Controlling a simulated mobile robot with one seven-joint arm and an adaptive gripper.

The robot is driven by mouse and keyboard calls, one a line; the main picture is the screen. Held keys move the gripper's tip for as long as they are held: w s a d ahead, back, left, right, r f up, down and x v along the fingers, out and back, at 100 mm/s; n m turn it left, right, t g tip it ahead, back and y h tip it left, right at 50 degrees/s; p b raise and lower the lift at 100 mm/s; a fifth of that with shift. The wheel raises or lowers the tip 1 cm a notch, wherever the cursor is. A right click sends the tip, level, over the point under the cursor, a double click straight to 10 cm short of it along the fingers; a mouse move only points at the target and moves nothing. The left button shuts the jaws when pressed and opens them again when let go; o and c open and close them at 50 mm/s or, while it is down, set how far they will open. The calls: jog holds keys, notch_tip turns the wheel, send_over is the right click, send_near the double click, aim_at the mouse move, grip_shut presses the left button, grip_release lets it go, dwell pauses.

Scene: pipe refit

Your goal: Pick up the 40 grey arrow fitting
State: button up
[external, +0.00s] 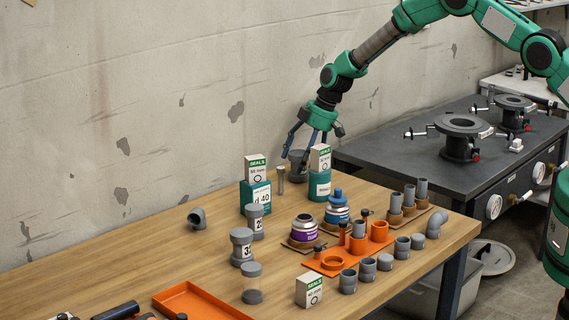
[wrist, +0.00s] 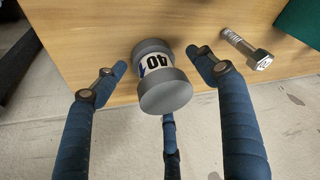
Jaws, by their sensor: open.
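The grey fitting (wrist: 161,80) is a spool shape with two wide grey ends and a white band marked 40, with a bit of blue on the band. In the wrist view it stands between the spread fingers of my gripper (wrist: 158,66), with a gap visible on either side. In the external view the grey fitting (external: 296,166) is at the back edge of the wooden table, partly hidden by a seals box and my fingers. My gripper (external: 300,150) is open and points down over it.
A seals box on a teal block (external: 320,184) stands close in front of the fitting. A grey bolt-like piece (wrist: 246,48) stands beside it, also seen in the external view (external: 281,180). The wall is close behind. Other grey fittings (external: 242,246) stand farther forward.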

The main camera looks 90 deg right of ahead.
jog(key=shift+w+f, duration=0.3)
jog(key=shift+f, duration=0.25)
jog(key=c, duration=1.2)
